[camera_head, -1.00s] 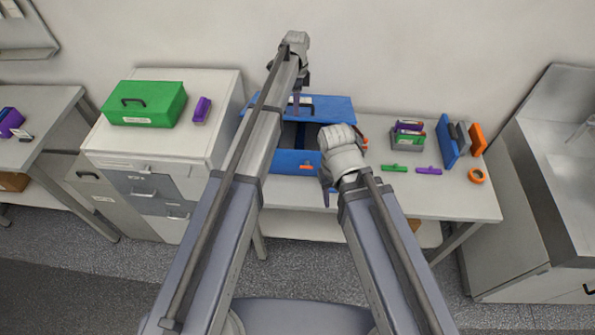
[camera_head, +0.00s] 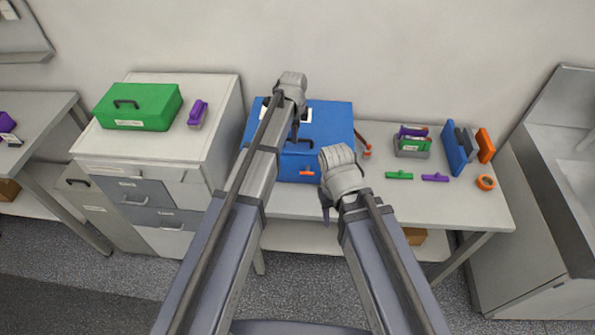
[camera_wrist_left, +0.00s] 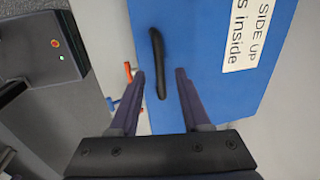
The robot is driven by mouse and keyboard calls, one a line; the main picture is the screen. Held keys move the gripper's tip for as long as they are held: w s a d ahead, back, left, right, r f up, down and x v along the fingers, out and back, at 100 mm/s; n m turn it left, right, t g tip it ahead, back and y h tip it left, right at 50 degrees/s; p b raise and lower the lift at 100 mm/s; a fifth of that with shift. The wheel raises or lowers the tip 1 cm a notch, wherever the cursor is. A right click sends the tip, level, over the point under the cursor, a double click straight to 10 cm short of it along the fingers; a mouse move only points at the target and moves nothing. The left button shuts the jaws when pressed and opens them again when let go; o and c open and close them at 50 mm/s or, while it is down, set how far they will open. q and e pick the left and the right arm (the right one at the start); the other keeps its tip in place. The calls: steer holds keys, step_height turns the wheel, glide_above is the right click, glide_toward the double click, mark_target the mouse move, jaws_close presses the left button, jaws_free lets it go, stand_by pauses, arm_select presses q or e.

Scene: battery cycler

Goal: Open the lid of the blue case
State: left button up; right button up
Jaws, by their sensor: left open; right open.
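The blue case (camera_head: 330,115) stands on the table behind my grippers. Its lid looks down or nearly down, with no dark interior showing; whether it is fully closed I cannot tell. A white label and a black handle show on the lid in the left wrist view (camera_wrist_left: 205,75). My left gripper (camera_head: 296,132) is open over the lid. In the left wrist view the black handle (camera_wrist_left: 157,60) lies between its two fingers (camera_wrist_left: 160,72), with gaps beside it. An orange latch (camera_head: 307,173) is on the case front. My right gripper (camera_head: 326,208) is open and empty at the case's front right.
A green case (camera_head: 140,108) and a purple item (camera_head: 198,113) sit on the white cabinet at left. Right of the blue case are a small rack (camera_head: 411,147), green and purple bars, an orange ring (camera_head: 486,183) and upright panels (camera_head: 458,148). The table's front right is clear.

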arm_select(q)
step_height(320, 180, up, 6)
steer(key=s+p, duration=0.1)
steer(key=p, duration=0.4)
arm_select(e)
step_height(320, 180, up, 6)
arm_select(q)
steer(key=s+d+f+n+b, duration=0.1)
steer(key=s+f+n+b, duration=0.2)
steer(key=s, duration=0.5)
steer(key=s+d+f+n+g+b, duration=0.1)
steer(key=s+f+n+b, duration=0.2)
steer(key=s, duration=0.4)
steer(key=shift+s+f+n+y, duration=0.3)
steer(key=shift+s+n, duration=0.1)
steer(key=shift+n, duration=0.3)
arm_select(e)
step_height(320, 180, down, 6)
steer(key=shift+f, duration=0.15)
